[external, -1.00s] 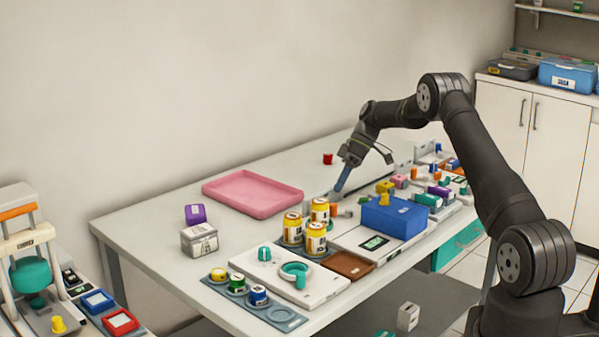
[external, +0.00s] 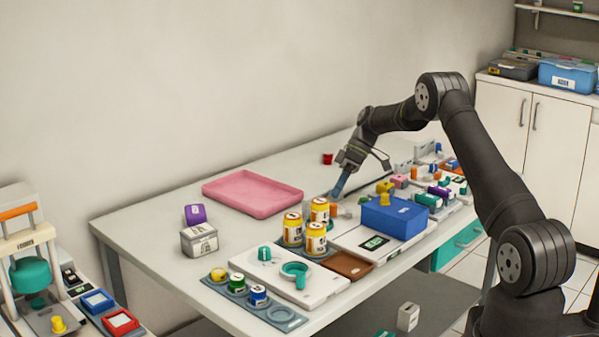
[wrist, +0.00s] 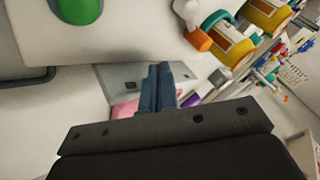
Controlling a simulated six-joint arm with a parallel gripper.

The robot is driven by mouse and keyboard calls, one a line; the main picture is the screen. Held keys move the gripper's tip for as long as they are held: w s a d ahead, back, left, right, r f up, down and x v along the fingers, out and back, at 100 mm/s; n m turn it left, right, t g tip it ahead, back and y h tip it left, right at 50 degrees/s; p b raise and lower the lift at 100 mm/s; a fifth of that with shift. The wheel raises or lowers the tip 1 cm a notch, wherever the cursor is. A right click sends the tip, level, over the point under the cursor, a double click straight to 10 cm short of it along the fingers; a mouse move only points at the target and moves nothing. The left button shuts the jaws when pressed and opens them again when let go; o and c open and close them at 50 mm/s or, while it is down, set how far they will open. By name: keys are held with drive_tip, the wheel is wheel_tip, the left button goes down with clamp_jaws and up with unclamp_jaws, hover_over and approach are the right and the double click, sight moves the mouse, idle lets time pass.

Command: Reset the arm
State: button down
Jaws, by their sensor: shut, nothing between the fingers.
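My gripper (external: 338,193) is shut and empty in the external view. It is above the table, just behind the yellow-labelled jars (external: 319,210) and to the right of the pink tray (external: 253,192). In the wrist view my two blue fingers (wrist: 158,75) lie together with no object between them. My arm reaches in from the right and bends down at the wrist. I cannot tell the exact height of the fingertips above the table.
A blue box (external: 393,217) stands to the right of my gripper, with several small coloured items behind it. An orange piece (external: 333,210) is close to my fingertips. A white box (external: 199,240) is at the left. The table's (external: 150,215) left end is mostly clear.

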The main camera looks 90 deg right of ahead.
drive_tip(key=shift+s+a+f+m+t+h, duration=0.1)
drive_tip(key=shift+s+m+t+h, duration=0.1)
drive_tip(key=shift+m+h, duration=0.25)
drive_tip(key=shift+s+a+m+t+h, duration=0.1)
drive_tip(key=shift+m+t+h, duration=0.15)
drive_tip(key=shift+m, duration=0.4)
drive_tip(key=shift+s+m+t+h, duration=0.15)
drive_tip(key=shift+s+m+h, duration=0.15)
drive_tip(key=shift+m, duration=0.3)
drive_tip(key=shift+s+m+t+h, duration=0.1)
drive_tip(key=shift+s+m+h, duration=0.1)
drive_tip(key=shift+m+h, duration=0.3)
drive_tip(key=s+m+h, duration=0.1)
drive_tip(key=m, duration=0.1)
drive_tip(key=s+a+m+h, duration=0.1)
drive_tip(key=s+m, duration=0.1)
drive_tip(key=s, duration=0.1)
drive_tip(key=s+r+m, duration=0.1)
drive_tip(key=shift+s+d+h, duration=0.3)
drive_tip(key=shift+d+h, duration=0.1)
drive_tip(key=w+r+v, duration=0.2)
drive_tip(key=v, duration=1)
drive_tip(key=w+a+g+y, duration=0.1)
drive_tip(key=w+a, duration=0.2)
drive_tip(key=w, duration=0.3)
drive_tip(key=w+a+n+g+y, duration=0.1)
drive_tip(key=w+a, duration=0.3)
drive_tip(key=w, duration=0.3)
drive_tip(key=shift+f, duration=0.25)
